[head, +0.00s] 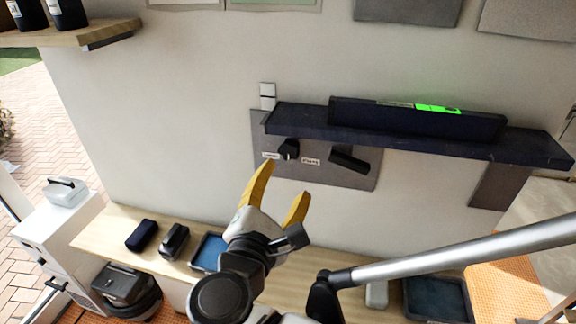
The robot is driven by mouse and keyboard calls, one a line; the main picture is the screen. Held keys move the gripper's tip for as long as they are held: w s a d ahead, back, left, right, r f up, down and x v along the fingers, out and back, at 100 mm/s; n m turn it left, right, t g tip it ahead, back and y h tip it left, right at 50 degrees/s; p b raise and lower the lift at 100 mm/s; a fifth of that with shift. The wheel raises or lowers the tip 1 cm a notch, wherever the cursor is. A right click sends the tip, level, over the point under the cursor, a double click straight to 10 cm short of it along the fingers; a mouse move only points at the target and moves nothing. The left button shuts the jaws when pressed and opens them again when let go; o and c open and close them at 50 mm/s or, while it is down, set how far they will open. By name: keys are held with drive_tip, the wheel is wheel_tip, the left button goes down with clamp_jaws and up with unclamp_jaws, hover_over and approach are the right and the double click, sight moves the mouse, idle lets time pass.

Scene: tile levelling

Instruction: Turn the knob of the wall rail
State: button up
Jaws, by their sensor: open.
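The wall rail (400,146) is a dark ledge fixed to the pale wall in the head view. A long dark level-like bar (420,122) with a lit green strip rests on it. Below the rail is a grey plate (330,173) with a black knob (289,149) at its left, small labels, and a black lever-like handle (348,160) to the right. My gripper (283,181), with yellow fingers, is open and empty. In the picture its fingertips lie just below the knob; I see no contact, and the depth gap cannot be judged.
A wooden bench (120,222) below holds dark blocks (142,235) and a blue tray (210,250). A wooden shelf (75,38) with bottles is at the upper left. A silver bar (460,248) crosses the lower right. The wall left of the plate is clear.

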sight(289, 152)
drive_tip(key=shift+n+t, duration=0.5)
drive_tip(key=x, duration=0.3)
drive_tip(key=a+x, duration=0.1)
drive_tip(key=x, duration=0.5)
drive_tip(key=shift+w+a+r+b, duration=0.25)
drive_tip(key=shift+w+r+b, duration=0.05)
drive_tip(key=shift+w, duration=0.25)
drive_tip(key=c, duration=1.2)
